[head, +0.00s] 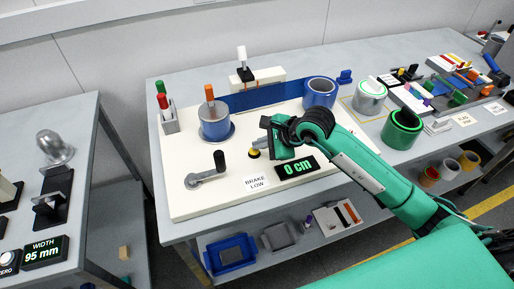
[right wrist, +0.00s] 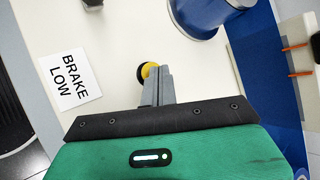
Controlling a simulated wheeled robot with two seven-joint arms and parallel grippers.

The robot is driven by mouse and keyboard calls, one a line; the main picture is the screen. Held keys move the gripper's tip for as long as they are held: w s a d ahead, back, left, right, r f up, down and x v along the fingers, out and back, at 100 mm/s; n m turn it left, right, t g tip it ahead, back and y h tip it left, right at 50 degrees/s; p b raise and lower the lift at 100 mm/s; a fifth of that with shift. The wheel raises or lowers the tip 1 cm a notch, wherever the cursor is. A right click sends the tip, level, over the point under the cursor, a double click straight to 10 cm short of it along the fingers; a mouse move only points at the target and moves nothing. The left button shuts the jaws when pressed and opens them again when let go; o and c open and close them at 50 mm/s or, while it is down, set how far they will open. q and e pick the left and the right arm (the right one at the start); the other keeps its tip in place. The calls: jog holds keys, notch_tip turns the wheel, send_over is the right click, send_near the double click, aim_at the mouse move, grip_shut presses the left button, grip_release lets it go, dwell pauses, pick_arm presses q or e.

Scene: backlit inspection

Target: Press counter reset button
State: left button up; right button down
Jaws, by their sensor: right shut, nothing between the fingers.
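The counter display (head: 297,168) reads 0 cm at the front of the white board. A yellow and black button (head: 254,154) sits just left of it, partly hidden by my right gripper. The button also shows in the right wrist view (right wrist: 145,72), partly covered by the fingertips. My right gripper (head: 262,148) is shut and empty, its fingertips (right wrist: 161,72) at the button. I cannot tell whether they touch it. My left gripper is not in view.
Blue spools (head: 215,122) (head: 320,93) stand farther back on the board (head: 190,150). A green roll (head: 401,130) stands at the right. A side table with a WIDTH display (head: 45,252) is at left.

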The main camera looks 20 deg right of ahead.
aim_at(255, 151)
jog(key=shift+w+a+r, duration=0.15)
jog(key=shift+w+a, duration=0.05)
jog(key=shift+a, duration=0.3)
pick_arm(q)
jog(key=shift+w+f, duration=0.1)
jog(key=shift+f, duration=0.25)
pick_arm(e)
jog(key=shift+r, duration=0.1)
